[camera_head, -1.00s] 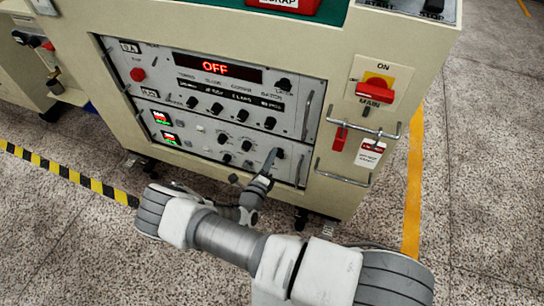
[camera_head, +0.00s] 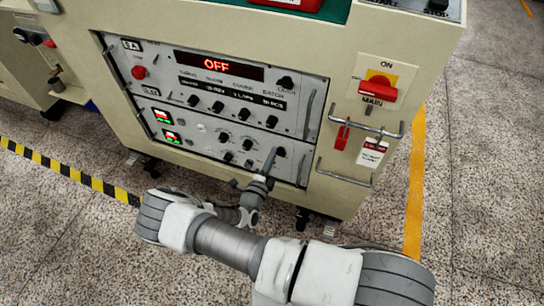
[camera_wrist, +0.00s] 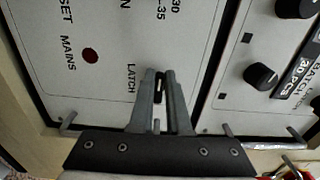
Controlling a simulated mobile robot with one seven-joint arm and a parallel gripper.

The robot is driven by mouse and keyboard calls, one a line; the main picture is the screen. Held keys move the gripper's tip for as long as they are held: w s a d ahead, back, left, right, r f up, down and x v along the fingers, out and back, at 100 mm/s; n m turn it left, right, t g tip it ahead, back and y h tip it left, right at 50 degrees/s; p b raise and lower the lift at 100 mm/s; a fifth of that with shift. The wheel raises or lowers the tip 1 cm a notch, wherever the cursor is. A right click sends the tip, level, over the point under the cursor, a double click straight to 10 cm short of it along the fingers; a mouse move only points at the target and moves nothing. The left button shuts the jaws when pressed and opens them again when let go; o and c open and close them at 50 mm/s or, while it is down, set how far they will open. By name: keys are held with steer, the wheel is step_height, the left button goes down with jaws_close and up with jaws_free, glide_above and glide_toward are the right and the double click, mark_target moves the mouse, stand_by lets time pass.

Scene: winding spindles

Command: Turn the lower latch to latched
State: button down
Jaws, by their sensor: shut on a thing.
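The lower latch (camera_wrist: 158,86) is a small dark handle on the light grey lower panel, beside the printed word LATCH in the wrist view. My gripper (camera_wrist: 158,78) is shut on it, with one grey finger on each side. The fingers hide part of the handle, and I cannot tell its exact turn position. In the head view the latch (camera_head: 280,152) shows as a black knob at the right of the lower panel, with my gripper (camera_head: 271,156) at its left side.
The upper panel (camera_head: 222,92) has a red OFF display and several black knobs. Metal handles flank the panels. At the right are a red MAIN switch (camera_head: 377,90) and rails (camera_head: 343,180) that stick out. Open speckled floor (camera_head: 480,200) lies beyond.

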steer(key=c, duration=0.9)
jaws_free()
steer(key=shift+s, duration=0.1)
steer(key=p+v, duration=0.4)
steer(key=v, duration=1.3)
steer(key=shift+s+a+f, duration=0.1)
steer(key=shift+s, duration=0.05)
